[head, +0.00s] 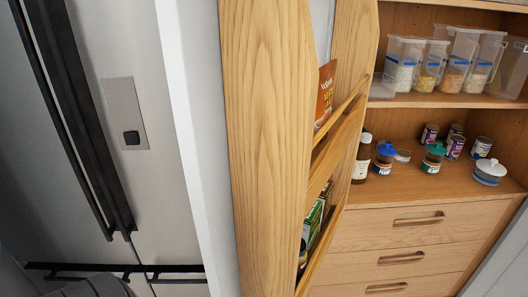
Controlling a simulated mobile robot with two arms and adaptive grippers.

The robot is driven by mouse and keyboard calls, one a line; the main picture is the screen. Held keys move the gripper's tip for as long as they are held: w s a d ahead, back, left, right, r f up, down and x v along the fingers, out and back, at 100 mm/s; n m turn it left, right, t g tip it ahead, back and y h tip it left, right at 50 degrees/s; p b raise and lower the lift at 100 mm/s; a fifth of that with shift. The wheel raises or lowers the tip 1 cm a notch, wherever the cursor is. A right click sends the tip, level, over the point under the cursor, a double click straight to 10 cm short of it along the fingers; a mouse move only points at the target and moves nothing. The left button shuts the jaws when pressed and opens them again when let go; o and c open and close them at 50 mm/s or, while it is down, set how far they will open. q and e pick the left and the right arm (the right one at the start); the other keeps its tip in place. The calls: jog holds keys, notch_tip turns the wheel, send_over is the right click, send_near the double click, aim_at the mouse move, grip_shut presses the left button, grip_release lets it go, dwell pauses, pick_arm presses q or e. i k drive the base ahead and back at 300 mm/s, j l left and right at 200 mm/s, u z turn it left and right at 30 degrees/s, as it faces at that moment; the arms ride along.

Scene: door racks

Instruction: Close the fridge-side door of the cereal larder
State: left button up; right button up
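The fridge-side door (268,150) of the larder is light wood and stands open, swung out towards me beside the fridge. Its racks (340,135) face right and hold an orange packet (325,92) and green boxes (313,222). The larder (440,105) is open to the right of the door. Neither of my grippers can be made out. A dark grey rounded part at the bottom left edge may be mine.
The steel fridge (110,60) with long black handles (75,110) stands at the left, beyond a white panel (195,130). Larder shelves hold clear cereal containers (455,62), jars (432,158) and cans (455,147). Shut drawers (405,240) sit below. A pale panel (500,255) is at the lower right.

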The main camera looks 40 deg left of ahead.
aim_at(243, 76)
jog(key=k+j, duration=0.15)
jog(key=j, duration=0.25)
jog(key=k+j, duration=0.1)
jog(key=j, duration=0.3)
jog(key=k+j, duration=0.15)
jog(key=j, duration=0.25)
jog(key=k+j, duration=0.15)
jog(key=j, duration=0.25)
jog(key=k+j+u, duration=0.25)
jog(key=k+j, duration=0.35)
